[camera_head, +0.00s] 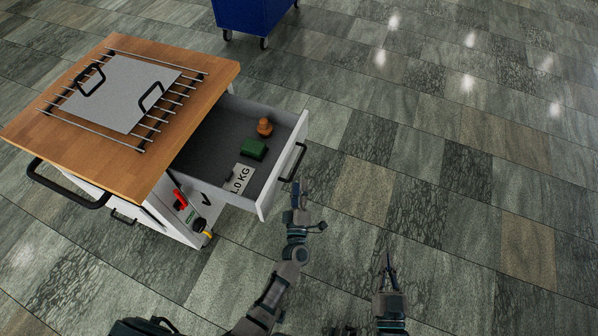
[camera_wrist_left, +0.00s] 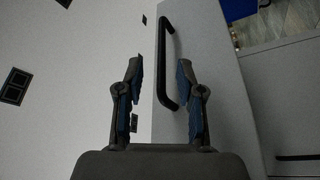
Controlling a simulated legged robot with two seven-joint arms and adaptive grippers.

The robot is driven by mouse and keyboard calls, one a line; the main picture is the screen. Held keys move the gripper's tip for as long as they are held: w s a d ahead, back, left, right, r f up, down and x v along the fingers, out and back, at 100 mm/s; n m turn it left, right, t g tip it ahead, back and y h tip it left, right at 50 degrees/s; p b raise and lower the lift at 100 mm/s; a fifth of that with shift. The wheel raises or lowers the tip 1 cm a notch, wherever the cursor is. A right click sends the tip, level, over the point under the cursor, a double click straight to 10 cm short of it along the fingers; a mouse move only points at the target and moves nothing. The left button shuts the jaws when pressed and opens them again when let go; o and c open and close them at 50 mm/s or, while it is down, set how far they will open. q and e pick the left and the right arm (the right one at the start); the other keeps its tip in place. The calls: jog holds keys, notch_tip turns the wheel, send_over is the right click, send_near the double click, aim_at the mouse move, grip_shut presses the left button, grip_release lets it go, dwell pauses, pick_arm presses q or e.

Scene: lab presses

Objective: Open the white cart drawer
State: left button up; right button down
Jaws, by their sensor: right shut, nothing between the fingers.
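The white cart (camera_head: 185,232) has a wooden top and stands at the left of the head view. Its white drawer (camera_head: 285,170) is pulled well out to the right, with its grey inside showing. The black drawer handle (camera_head: 292,162) is on the drawer's front. My left gripper (camera_head: 295,190) is just in front of the drawer, at the handle's near end. In the left wrist view its fingers (camera_wrist_left: 160,78) are apart, with the handle (camera_wrist_left: 172,65) showing between them; I cannot tell if they touch it. My right gripper (camera_head: 389,262) is shut and empty over the floor.
The drawer holds an orange-brown piece (camera_head: 265,127), a green block (camera_head: 253,149) and a marked plate (camera_head: 240,178). A grey plate with two handles (camera_head: 122,92) lies on rods on the cart top. A blue wheeled bin (camera_head: 250,15) stands behind. Floor at right is clear.

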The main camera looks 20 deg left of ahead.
pick_arm(q)
jog(key=shift+d+v, duration=0.15)
jog(key=shift+v, duration=1)
jog(key=shift+d+v, duration=0.1)
jog(key=shift+v, duration=1.05)
pick_arm(e)
jog(key=shift+d, duration=0.1)
pick_arm(q)
jog(key=shift+w+d, duration=0.1)
